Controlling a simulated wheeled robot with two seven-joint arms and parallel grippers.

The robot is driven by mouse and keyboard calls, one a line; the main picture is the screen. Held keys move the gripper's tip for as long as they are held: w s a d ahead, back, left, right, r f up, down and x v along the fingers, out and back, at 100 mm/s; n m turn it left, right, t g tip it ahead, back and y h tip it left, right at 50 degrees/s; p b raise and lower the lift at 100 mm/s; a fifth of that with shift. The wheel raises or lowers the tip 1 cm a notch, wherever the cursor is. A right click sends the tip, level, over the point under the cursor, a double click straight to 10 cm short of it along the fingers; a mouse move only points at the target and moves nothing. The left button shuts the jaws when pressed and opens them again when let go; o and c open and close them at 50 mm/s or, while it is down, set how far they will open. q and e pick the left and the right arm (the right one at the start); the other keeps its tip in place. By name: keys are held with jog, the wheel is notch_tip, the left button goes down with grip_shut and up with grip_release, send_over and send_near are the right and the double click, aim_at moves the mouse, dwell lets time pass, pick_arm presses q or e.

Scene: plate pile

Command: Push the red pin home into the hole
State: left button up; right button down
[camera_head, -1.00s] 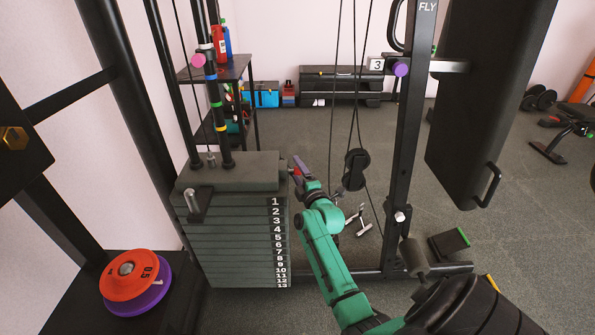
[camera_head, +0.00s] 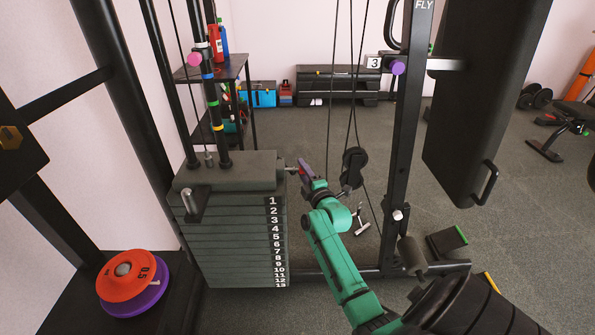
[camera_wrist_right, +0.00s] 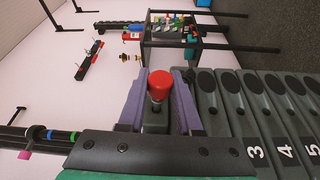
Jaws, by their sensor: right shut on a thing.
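The red pin shows in the right wrist view as a round red knob (camera_wrist_right: 159,84) on a short metal shaft, between the two purple fingers. In the head view, my right gripper (camera_head: 304,171) is beside the right end of the stack's top block, shut on the pin. A bare silver stretch of shaft (camera_head: 292,169) shows between the block and the gripper. The weight stack (camera_head: 232,240) has grey plates numbered from 1 down. The hole itself is hidden, and I cannot tell how deep the shaft sits. My left gripper is not in view.
A black upright (camera_head: 404,150) with a purple knob (camera_head: 398,67) stands right of my arm. Cables and a black pulley (camera_head: 354,168) hang just behind the gripper. An orange disc (camera_head: 126,275) lies on a purple disc at lower left.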

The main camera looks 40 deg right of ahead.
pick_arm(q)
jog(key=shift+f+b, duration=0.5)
pick_arm(e)
jog(key=s+d, duration=0.3)
jog(key=d, duration=0.2)
jog(key=shift+s, duration=0.4)
pick_arm(q)
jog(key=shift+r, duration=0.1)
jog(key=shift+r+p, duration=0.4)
jog(key=shift+p, duration=0.1)
pick_arm(e)
jog(key=shift+n, duration=0.4)
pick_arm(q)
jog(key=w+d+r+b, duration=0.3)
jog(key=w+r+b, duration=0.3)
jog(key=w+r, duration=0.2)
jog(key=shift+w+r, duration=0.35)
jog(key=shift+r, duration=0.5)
pick_arm(e)
notch_tip(320, 180, down, 8)
